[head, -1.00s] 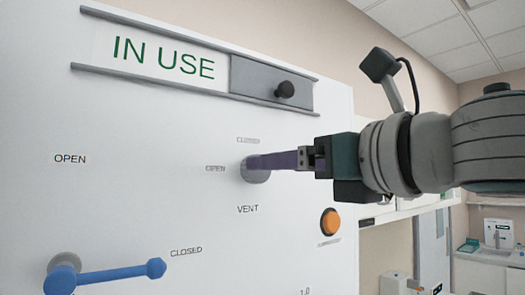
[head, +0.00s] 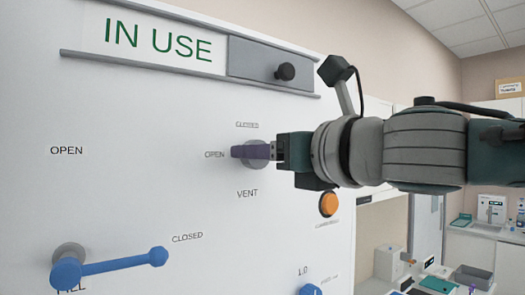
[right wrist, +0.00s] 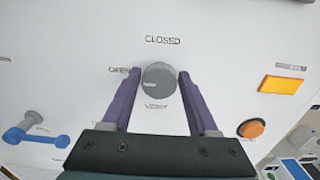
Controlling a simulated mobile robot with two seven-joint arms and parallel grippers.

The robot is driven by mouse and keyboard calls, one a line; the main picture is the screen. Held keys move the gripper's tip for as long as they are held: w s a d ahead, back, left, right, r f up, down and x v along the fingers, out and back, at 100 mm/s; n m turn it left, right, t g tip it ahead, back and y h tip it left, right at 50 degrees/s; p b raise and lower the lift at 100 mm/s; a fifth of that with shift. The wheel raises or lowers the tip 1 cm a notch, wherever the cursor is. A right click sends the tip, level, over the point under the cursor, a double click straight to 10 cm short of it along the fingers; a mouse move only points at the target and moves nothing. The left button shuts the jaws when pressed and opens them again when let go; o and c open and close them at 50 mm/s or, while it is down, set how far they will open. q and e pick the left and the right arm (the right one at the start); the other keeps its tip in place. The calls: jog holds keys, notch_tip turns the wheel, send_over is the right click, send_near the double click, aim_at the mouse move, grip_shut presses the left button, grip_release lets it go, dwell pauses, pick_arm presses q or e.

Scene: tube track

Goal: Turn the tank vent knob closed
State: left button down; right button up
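The vent knob is a round grey knob on the white panel, between the OPEN, CLOSED and VENT labels. In the right wrist view the knob (right wrist: 159,79) has a pale mark on its left side, towards OPEN. My right gripper (head: 240,151) is at the knob in the head view, and its purple finger hides part of the knob (head: 257,162). In the right wrist view my right gripper (right wrist: 159,73) is open, with one finger either side of the knob and narrow gaps visible. Whether the fingertips overlap the knob in depth is unclear. My left gripper is not in view.
A blue lever handle (head: 110,266) sits low on the panel at left. An orange button (head: 328,204) is right of and below the knob. A slider with a black knob (head: 285,72) and an IN USE sign (head: 165,40) are above. Counters with equipment stand at right.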

grip_shut()
jog(key=shift+m, duration=0.4)
jog(key=shift+w+d+f+m+p, duration=0.1)
jog(key=shift+m+p, duration=0.45)
jog(key=shift+m, duration=3.7)
jog(key=shift+w+d+f+m+p, duration=0.1)
jog(key=shift+m+p, duration=0.45)
jog(key=shift+m, duration=3.7)
